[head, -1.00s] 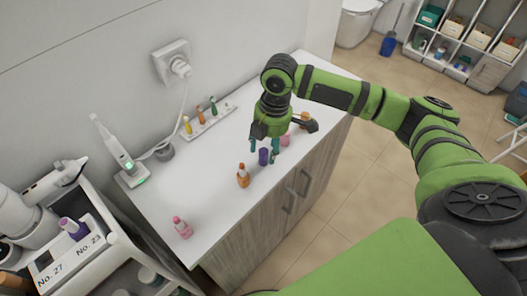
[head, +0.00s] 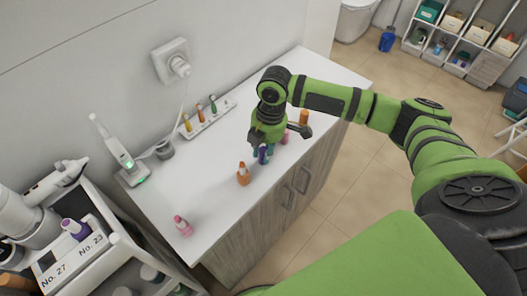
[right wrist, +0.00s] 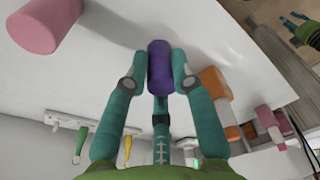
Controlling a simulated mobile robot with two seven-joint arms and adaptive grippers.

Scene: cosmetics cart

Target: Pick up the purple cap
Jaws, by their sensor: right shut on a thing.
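The purple cap (head: 262,153) is a small cylinder on the white counter top. In the right wrist view it shows as a dark purple cylinder (right wrist: 160,62) between the teal fingers. My right gripper (head: 263,151) comes from above and is shut on the purple cap. In the right wrist view the fingertips (right wrist: 160,72) press on both sides of it. Whether the cap still touches the counter cannot be told. The fingers hide part of it in the head view.
An orange bottle (head: 243,174) stands close left of the gripper, with pink (head: 285,137) and orange (head: 304,117) pieces to its right. A pink bottle (head: 182,226) is near the front. A white cart (head: 115,245) stands at left.

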